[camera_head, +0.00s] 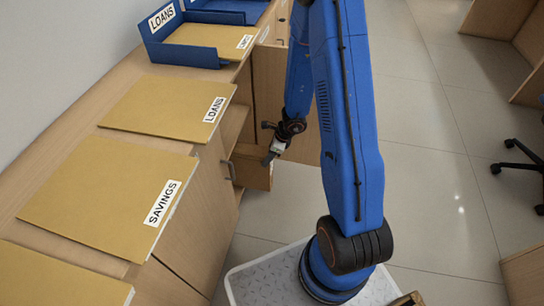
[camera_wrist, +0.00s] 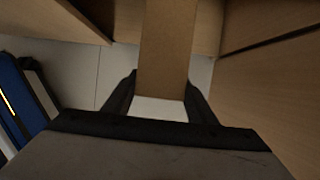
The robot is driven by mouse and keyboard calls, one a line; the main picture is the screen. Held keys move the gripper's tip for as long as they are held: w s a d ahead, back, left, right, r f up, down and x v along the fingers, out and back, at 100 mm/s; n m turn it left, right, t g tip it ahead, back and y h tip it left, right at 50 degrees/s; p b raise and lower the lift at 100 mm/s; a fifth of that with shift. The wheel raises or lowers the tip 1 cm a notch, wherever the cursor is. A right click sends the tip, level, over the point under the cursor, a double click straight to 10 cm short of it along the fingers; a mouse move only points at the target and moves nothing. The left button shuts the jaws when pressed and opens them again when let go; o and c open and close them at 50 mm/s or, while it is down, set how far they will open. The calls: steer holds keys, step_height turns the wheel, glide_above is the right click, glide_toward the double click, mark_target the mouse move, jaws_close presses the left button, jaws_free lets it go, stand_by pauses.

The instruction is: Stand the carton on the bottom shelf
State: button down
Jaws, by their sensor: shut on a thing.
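My gripper (camera_head: 270,158) is low beside the counter's open cabinet, at the end of my reaching arm. It is shut on a brown carton (camera_head: 252,170), whose dark side shows just left of the fingertips. In the wrist view the carton (camera_wrist: 165,45) runs up and away between the two fingers (camera_wrist: 160,100), with a white patch at its near end. The cabinet (camera_head: 237,120) stands open, and a pale shelf edge shows inside it. The bottom shelf is mostly hidden, and I cannot tell whether the carton touches it.
An open cabinet door (camera_head: 275,85) stands out behind my arm. Folders marked SAVINGS (camera_head: 105,190) and LOANS (camera_head: 165,107) and a blue tray (camera_head: 185,55) lie on the counter.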

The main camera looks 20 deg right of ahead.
mark_target(243, 148)
steer(key=shift+w+a, duration=1.15)
steer(key=shift+a, duration=0.45)
steer(key=shift+w+a, duration=1.2)
steer(key=shift+a, duration=0.4)
steer(key=shift+w+a, duration=1.15)
steer(key=shift+a, duration=0.45)
steer(key=shift+f, duration=0.6)
steer(key=c, duration=0.7)
jaws_free()
steer(key=shift+d, duration=0.1)
steer(key=v, duration=1.7)
steer(key=shift+r, duration=0.2)
